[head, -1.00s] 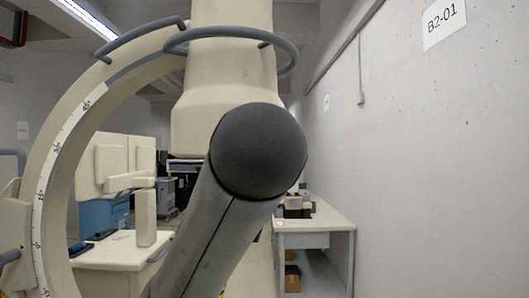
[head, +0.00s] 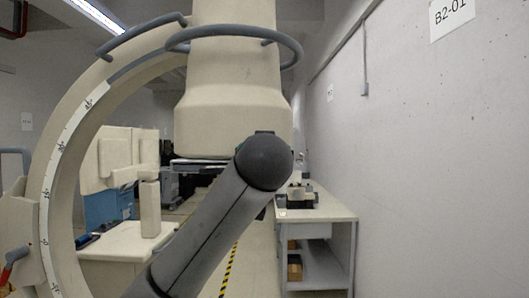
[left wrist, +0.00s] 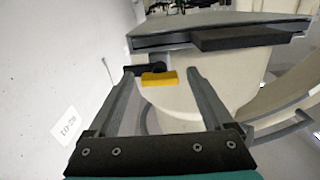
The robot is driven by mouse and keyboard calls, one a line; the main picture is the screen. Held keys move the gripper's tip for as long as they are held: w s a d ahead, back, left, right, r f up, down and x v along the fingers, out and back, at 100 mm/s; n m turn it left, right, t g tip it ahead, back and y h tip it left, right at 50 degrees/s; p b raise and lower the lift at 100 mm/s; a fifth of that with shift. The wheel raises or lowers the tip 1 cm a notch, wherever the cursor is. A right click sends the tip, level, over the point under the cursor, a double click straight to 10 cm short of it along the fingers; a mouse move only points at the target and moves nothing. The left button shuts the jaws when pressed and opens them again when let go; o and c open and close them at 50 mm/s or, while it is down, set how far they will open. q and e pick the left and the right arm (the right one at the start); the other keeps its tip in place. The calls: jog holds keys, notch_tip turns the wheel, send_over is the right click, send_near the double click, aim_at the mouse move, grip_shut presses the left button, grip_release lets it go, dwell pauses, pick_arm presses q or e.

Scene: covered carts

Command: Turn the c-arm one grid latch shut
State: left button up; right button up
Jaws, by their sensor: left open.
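The cream c-arm (head: 232,110) fills the middle of the head view, with its curved arc (head: 60,165) at left. In the left wrist view, a yellow latch tab (left wrist: 160,79) on a black pivot piece (left wrist: 146,69) is at the c-arm's cream housing (left wrist: 185,105), below a dark flat plate (left wrist: 240,38). My left gripper (left wrist: 160,73) is open, with the tab between its fingertips in the picture. Contact with the tab cannot be told. In the head view my left arm hides the gripper and latch. My right gripper is not in view.
A concrete wall (head: 430,150) runs along the right. A grey bench (head: 318,213) with equipment stands behind the c-arm. At left are a cream table (head: 125,245), a blue cabinet (head: 108,208) and a red-handled lever (head: 16,258) on the c-arm. Yellow-black tape marks the floor.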

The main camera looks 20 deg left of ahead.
pick_arm(q)
grip_shut()
dwell(0.5)
jog(key=shift+m, duration=0.4)
jog(key=shift+m+p, duration=4.5)
jog(key=shift+m, duration=3.8)
grip_release()
jog(key=shift+s, duration=0.1)
